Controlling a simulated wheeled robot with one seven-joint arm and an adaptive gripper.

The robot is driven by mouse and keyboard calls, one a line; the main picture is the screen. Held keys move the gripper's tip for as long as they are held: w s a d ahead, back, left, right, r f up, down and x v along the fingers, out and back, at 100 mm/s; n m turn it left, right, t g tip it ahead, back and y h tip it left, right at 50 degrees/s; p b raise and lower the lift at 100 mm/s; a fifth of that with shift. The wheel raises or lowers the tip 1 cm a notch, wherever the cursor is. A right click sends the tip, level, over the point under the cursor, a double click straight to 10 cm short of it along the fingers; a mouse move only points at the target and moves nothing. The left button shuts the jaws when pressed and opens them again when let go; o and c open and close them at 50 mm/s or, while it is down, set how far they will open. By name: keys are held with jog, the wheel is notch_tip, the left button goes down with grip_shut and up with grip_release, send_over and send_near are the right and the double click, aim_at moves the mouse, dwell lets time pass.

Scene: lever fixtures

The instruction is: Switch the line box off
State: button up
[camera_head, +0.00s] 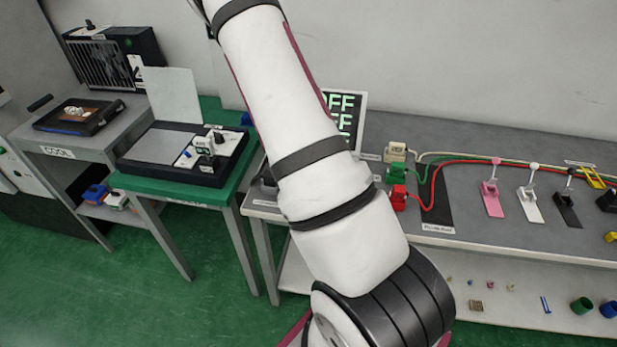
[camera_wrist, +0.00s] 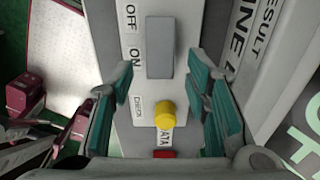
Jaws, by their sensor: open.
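In the wrist view, the grey line box panel (camera_wrist: 112,30) lies under my gripper (camera_wrist: 164,82). A grey rectangular switch (camera_wrist: 160,48) sits beside the printed OFF and ON labels (camera_wrist: 132,35). A yellow round knob (camera_wrist: 165,114) and a red button (camera_wrist: 164,154) lie nearer the palm. My gripper is open, with teal-padded fingers on either side of the panel; nothing is held. I cannot tell whether the fingers touch the box. In the head view, my arm covers the gripper and most of the box area.
A display with green OFF text (camera_head: 348,105) stands behind my arm. Red and green plugs with cables (camera_head: 398,197) and several small levers (camera_head: 492,195) are on the right bench. A green table (camera_head: 175,190) holds a black-and-grey device (camera_head: 165,147) at left.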

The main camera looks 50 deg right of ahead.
notch_tip(320, 180, up, 12)
jog(key=shift+w+a+f, duration=0.15)
jog(key=shift+f, duration=0.05)
dwell(0.7)
jog(key=s+a+r+n+t+y, duration=0.1)
jog(key=a+r+n, duration=0.6)
jog(key=a, duration=0.2)
jog(key=s+a+r+n+t+y, duration=0.1)
jog(key=a+r+n+t, duration=0.1)
jog(key=a+r+n, duration=0.65)
jog(key=s+a+r+n+t+h, duration=0.1)
jog(key=s+a+r+n+t, duration=0.1)
jog(key=s+a+r+n, duration=0.4)
jog(key=s+a+n, duration=0.5)
jog(key=s+n, duration=0.2)
jog(key=n, duration=0.1)
jog(key=shift+a+h, duration=0.15)
jog(key=shift+h, duration=0.25)
jog(key=shift+n, duration=0.25)
jog(key=shift+c, duration=0.5)
